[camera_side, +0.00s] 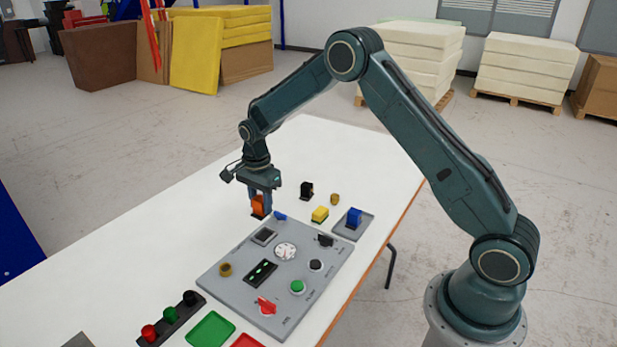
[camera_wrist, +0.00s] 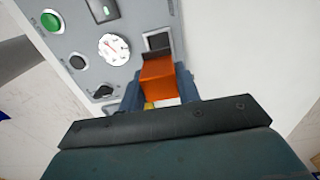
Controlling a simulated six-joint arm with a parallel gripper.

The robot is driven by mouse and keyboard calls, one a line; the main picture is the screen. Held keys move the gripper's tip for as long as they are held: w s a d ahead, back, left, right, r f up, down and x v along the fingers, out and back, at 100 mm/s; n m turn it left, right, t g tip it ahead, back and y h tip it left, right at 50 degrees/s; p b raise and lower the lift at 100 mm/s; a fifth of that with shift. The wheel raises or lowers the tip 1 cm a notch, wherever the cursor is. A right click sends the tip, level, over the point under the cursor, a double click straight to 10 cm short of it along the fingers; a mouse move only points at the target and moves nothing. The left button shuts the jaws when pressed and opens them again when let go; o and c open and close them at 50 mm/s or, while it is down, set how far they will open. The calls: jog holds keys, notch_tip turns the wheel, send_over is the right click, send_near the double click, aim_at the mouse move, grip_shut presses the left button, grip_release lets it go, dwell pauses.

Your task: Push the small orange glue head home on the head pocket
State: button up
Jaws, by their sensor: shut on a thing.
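The small orange glue head (camera_side: 258,206) is held between the fingers of my gripper (camera_side: 261,198), which points down beyond the far edge of the grey panel (camera_side: 240,287). The wrist view shows the orange head (camera_wrist: 159,82) between my blue-grey fingers (camera_wrist: 160,92). A dark square recess (camera_side: 264,235) near the panel's far end looks like the head pocket. It shows in the wrist view (camera_wrist: 158,42) just above the head, which partly overlaps its lower edge in the picture. The head appears apart from the pocket in the side view. Its height above the table is unclear.
The panel carries a round gauge (camera_side: 286,252), a green button (camera_side: 297,287) and a red switch (camera_side: 267,305). A small blue piece (camera_side: 280,216) is close to the head. A black block (camera_side: 307,190), yellow block (camera_side: 320,214) and blue block (camera_side: 354,216) stand right. The table's far part is clear.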

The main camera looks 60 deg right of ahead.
aim_at(260, 198)
jog(key=shift+f, duration=0.1)
jog(key=shift+f, duration=2.95)
jog(key=shift+f, duration=0.85)
jog(key=o, duration=1.2)
jog(key=shift+c, duration=0.2)
notch_tip(260, 198, up, 14)
jog(key=shift+f, duration=0.15)
jog(key=shift+r, duration=0.2)
